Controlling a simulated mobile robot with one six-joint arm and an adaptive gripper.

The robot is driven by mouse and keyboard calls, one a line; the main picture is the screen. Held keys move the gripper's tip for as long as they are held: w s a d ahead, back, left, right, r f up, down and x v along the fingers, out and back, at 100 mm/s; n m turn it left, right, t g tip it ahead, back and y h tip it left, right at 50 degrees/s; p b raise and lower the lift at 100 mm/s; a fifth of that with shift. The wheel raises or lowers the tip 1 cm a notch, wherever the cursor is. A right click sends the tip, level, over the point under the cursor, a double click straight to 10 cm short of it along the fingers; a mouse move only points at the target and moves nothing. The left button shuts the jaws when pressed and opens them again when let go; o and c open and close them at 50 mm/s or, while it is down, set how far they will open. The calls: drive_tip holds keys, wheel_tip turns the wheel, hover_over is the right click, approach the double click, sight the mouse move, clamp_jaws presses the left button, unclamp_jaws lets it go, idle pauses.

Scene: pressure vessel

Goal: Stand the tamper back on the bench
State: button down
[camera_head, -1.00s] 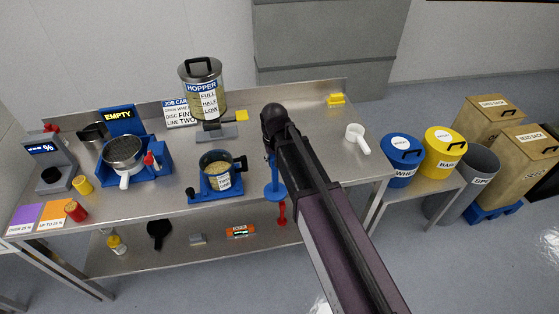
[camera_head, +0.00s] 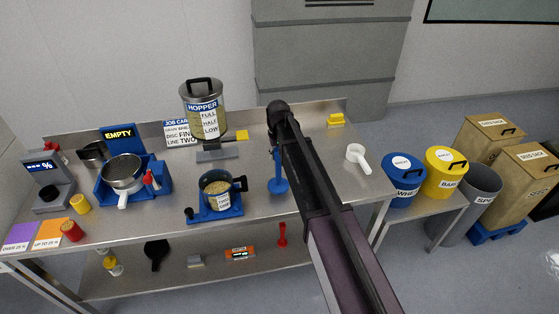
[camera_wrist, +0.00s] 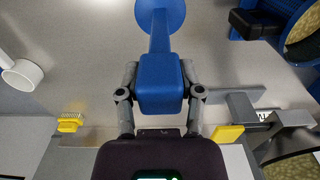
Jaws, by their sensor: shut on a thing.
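The blue tamper (camera_head: 278,185) has a round disc base and a straight handle. In the wrist view its block-shaped handle top (camera_wrist: 160,80) is between the two fingers of my gripper (camera_wrist: 160,92), which is shut on it. The disc (camera_wrist: 161,12) is at the far end, pointing away from the gripper. In the head view the tamper hangs upright below my gripper (camera_head: 278,118), over the bench (camera_head: 320,170), right of the measuring jug. I cannot tell whether the disc touches the bench. My arm hides part of the handle and bench.
A jug (camera_head: 216,188) in a blue stand is just left of the tamper. The hopper (camera_head: 204,108) stands behind left. A white scoop (camera_head: 357,157) lies to the right, and a yellow brush (camera_head: 336,119) sits at the back. Bench between tamper and scoop looks clear.

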drive_tip(key=shift+w, duration=0.15)
drive_tip(key=shift+w, duration=0.75)
drive_tip(key=shift+s+f+b, duration=0.15)
drive_tip(key=shift+f+b, duration=1.7)
drive_tip(key=shift+f, duration=0.1)
drive_tip(key=shift+c, duration=1.3)
unclamp_jaws()
wheel_tip(320, 180, up, 12)
drive_tip(key=p, duration=1.2)
drive_tip(key=shift+r, duration=0.2)
